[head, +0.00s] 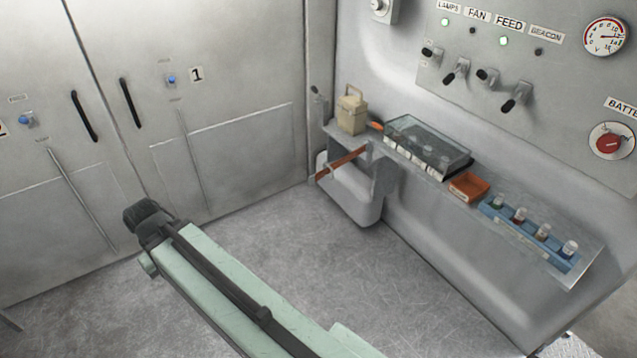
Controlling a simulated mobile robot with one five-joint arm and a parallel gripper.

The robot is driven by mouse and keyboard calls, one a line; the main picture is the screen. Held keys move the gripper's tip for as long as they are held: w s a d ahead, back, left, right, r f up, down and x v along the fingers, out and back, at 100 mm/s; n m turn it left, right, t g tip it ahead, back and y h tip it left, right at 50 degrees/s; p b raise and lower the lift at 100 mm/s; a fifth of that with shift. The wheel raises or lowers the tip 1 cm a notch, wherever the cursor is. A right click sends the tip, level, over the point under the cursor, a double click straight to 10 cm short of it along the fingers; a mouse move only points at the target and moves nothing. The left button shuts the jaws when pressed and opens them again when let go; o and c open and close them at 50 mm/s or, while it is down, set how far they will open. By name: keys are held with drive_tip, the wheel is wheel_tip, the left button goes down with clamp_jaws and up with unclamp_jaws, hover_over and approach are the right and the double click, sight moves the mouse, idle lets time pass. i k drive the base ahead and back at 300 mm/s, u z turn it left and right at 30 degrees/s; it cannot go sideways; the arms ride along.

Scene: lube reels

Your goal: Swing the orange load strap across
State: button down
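The orange load strap (340,164) is a narrow orange-brown band at the left end of the wall shelf. It slants from the lower left up to the right, across the top of a grey bin-like housing (352,190) below the shelf. Its right end meets a grey bracket under the shelf edge. How its ends are fixed is too small to tell. My pale green arm reaches in from the bottom, left of the strap and well apart from it. It ends in a dark joint, and no gripper fingers show.
The shelf (480,190) holds a beige can (352,112), a glass-lidded case (428,146), an orange tray (468,187) and a blue vial rack (530,236). A switch panel (530,60) is above. Grey cabinet doors (220,100) stand at left. The floor (300,255) between is clear.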

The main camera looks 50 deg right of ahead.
sight(326, 169)
drive_tip(key=z, duration=0.35)
drive_tip(key=i, duration=1.05)
drive_tip(key=z, duration=0.6)
drive_tip(key=i, duration=0.2)
drive_tip(key=u, duration=0.45)
drive_tip(key=k, duration=0.8)
drive_tip(key=z, duration=0.15)
drive_tip(key=i, duration=0.9)
drive_tip(key=u, duration=0.05)
